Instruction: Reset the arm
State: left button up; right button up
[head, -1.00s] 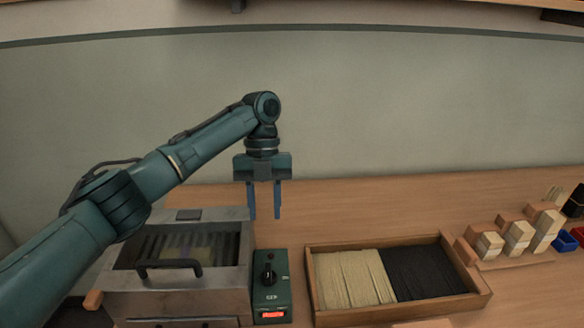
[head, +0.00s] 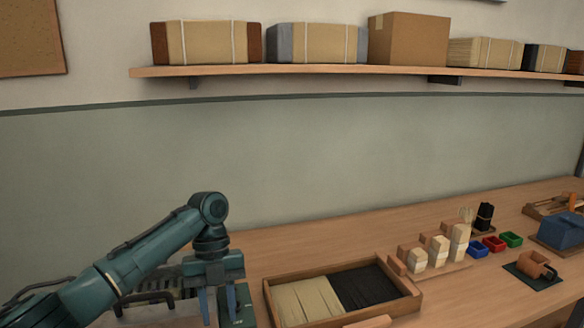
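My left arm comes in from the lower left. My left gripper (head: 218,306) points down with its two blue fingers apart and nothing between them. It hangs in front of the metal machine with the dark handle (head: 150,297) and the green control box (head: 245,305), covering part of both. I cannot tell its exact height above them. My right gripper is not in view.
A wooden tray (head: 414,300) holds pale and black fibre bundles. Beyond it are wooden blocks with pale bristle tufts (head: 438,250), small coloured bins (head: 494,244) and a brown wooden piece on a dark mat (head: 532,282). Boxes fill a wall shelf (head: 330,71). Bench behind the tray is clear.

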pick_arm(q)
jog(key=s+d+f+n+t+h, duration=0.1)
jog(key=s+d+f+n, duration=0.35)
jog(key=s+f, duration=0.3)
jog(key=s+d+f+n+t+h, duration=0.1)
jog(key=s+d+f+n+t, duration=0.15)
jog(key=s+f+n, duration=0.45)
jog(key=s+a+n+t+y, duration=0.35)
jog(key=s+a+n, duration=1)
jog(key=n, duration=0.55)
jog(key=w+d+f+m+t+h, duration=0.1)
jog(key=w+d+f+t+h, duration=0.3)
jog(key=w+d+f+t, duration=0.2)
jog(key=shift+w+t, duration=0.45)
jog(key=shift+t, duration=0.35)
